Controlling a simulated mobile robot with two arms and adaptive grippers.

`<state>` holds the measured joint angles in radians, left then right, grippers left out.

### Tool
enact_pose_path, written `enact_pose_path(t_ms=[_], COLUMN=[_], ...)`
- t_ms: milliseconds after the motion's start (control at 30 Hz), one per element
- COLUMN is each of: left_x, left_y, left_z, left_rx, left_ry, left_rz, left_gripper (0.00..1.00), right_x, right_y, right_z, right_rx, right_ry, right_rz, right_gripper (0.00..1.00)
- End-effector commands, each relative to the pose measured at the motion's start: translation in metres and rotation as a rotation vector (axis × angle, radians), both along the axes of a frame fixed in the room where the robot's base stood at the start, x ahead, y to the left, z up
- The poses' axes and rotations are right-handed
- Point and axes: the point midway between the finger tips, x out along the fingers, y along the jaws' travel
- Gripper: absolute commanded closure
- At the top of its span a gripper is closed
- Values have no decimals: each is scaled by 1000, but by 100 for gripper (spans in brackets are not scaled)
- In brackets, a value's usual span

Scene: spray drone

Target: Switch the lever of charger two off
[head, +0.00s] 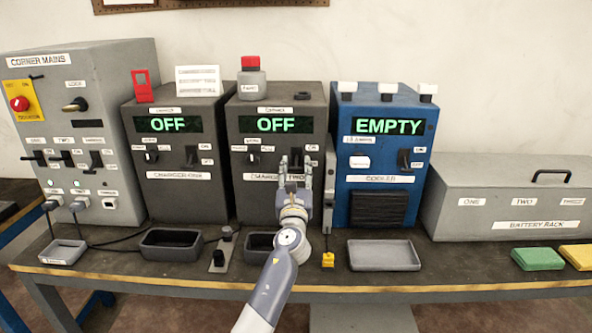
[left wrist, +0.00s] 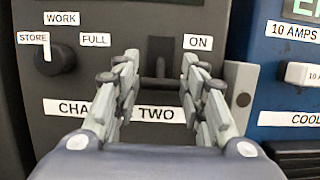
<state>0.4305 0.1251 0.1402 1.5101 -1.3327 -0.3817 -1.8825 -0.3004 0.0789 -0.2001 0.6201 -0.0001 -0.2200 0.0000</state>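Charger two (head: 255,193) is a dark grey box in the middle of the bench, and its display (head: 276,124) reads OFF in green. Its black lever (left wrist: 160,62) shows in the left wrist view to the left of and below the ON label. I cannot tell clearly which way the lever is set; the label below ON is hidden. My left gripper (head: 296,166) is in front of charger two's lower right face. In the left wrist view the gripper (left wrist: 159,75) is open, its fingers on either side of the lever with gaps visible. My right gripper is not in view.
Charger one (head: 175,192) stands to the left, also showing OFF. The blue cooler (head: 345,190) is close on the right, showing EMPTY. A black mode knob (left wrist: 62,59) is left of the lever. Trays (head: 384,255) and a battery rack (head: 500,205) are on the bench.

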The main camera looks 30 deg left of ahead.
Motion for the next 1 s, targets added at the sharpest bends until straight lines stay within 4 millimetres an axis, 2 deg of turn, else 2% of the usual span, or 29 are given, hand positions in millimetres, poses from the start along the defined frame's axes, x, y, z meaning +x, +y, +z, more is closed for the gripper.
enact_pose_path(t_ms=[333,467,1000], left_x=[-1,-7,-87], left_y=[-1,-5,-54], left_z=[0,-2,-31], left_rx=[0,0,-1], left_ry=[-1,-2,1], left_rz=[0,-1,0], left_gripper=[50,50,50], right_x=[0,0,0], right_y=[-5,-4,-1], right_z=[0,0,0], right_rx=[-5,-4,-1], right_ry=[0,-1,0], right_rz=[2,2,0], right_gripper=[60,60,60])
